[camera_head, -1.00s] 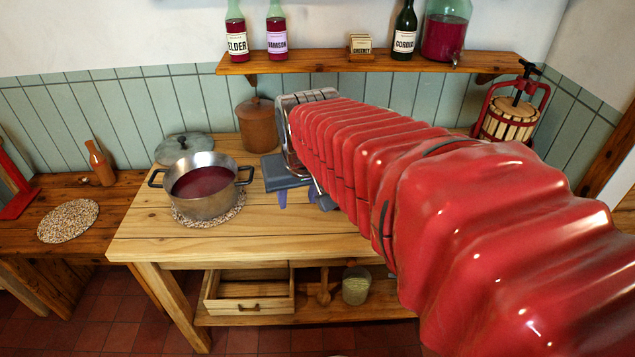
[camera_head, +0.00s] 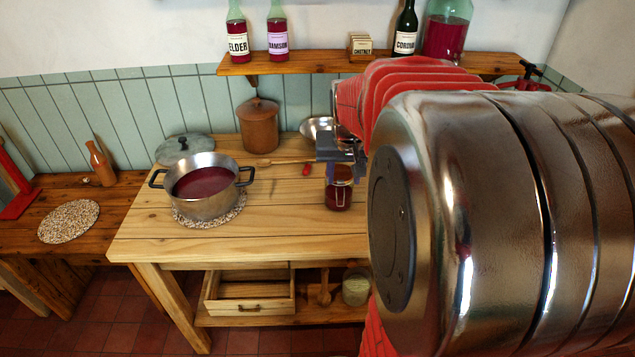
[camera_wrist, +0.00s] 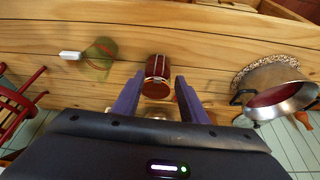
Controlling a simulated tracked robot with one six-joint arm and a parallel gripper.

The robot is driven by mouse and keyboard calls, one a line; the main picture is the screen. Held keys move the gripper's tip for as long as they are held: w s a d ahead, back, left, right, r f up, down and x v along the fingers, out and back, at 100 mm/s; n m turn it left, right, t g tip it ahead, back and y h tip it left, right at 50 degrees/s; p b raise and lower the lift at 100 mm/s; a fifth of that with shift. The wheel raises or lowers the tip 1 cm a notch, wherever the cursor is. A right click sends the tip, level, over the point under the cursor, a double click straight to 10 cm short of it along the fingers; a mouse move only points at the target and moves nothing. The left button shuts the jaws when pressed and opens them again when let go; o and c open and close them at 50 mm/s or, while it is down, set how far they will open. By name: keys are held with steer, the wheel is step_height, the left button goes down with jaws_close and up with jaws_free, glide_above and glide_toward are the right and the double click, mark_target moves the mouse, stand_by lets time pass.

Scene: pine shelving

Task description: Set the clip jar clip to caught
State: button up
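The clip jar (camera_head: 339,192) stands upright on the pine table, filled with dark red contents, with a pale wire clip on its near side. My gripper (camera_head: 340,160) is just above and behind it and hides part of its top. In the wrist view the jar (camera_wrist: 157,75) shows beyond and between the two purple fingers of my gripper (camera_wrist: 157,88). The fingers are spread apart and I see nothing held between them. I cannot tell whether they touch the jar, nor whether the clip is caught.
A pot of red liquid (camera_head: 208,208) stands on a speckled mat at the table's left. A brown crock (camera_head: 258,127), a grey lid (camera_head: 183,148) and a metal bowl (camera_head: 316,126) are behind. A bottle shelf (camera_head: 290,63) hangs above. The table's front left is clear.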

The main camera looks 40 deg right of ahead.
mark_target(340, 201)
steer(key=x, duration=1.3)
steer(key=shift+w+f, duration=0.2)
steer(key=shift+f, duration=0.05)
steer(key=shift+c, duration=0.4)
jaws_close()
